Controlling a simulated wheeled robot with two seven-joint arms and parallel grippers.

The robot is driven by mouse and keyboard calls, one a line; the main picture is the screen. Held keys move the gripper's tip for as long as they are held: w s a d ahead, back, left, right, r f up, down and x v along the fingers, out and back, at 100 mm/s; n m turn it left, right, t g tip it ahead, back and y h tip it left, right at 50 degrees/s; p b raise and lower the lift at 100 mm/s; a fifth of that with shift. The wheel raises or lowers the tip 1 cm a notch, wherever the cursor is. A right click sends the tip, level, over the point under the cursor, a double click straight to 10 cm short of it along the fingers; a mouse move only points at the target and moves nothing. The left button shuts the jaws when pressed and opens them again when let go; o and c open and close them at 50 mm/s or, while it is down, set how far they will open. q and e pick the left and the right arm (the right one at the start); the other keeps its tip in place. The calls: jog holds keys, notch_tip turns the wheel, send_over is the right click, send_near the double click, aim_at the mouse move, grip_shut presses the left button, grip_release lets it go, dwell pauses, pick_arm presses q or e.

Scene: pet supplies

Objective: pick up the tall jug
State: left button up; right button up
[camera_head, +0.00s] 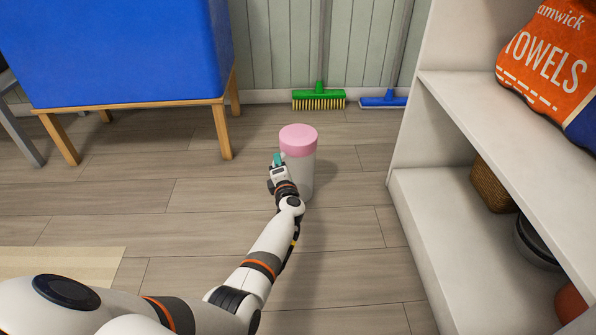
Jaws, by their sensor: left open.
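The tall jug (302,174) has a pale, whitish body and a wide pink lid. It stands upright on the wooden floor in the middle of the camera_head view. My left gripper (278,160) is at the jug's left front side, just below the lid, and is open. It overlaps part of the jug's body, and I cannot tell whether it touches it. The lower left of the jug is hidden behind my left gripper and wrist. My right gripper is not in view.
A white shelf unit (408,190) stands at the right, with an orange towels bag (548,60), a wicker basket (490,187) and dark bowls (535,245). A blue box on wooden legs (120,50) stands at the left. Green (318,98) and blue (382,100) brooms lean at the back wall.

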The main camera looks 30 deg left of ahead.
pick_arm(q)
jog(key=b+x, duration=0.1)
jog(key=x, duration=0.2)
jog(key=shift+f, duration=0.1)
grip_shut()
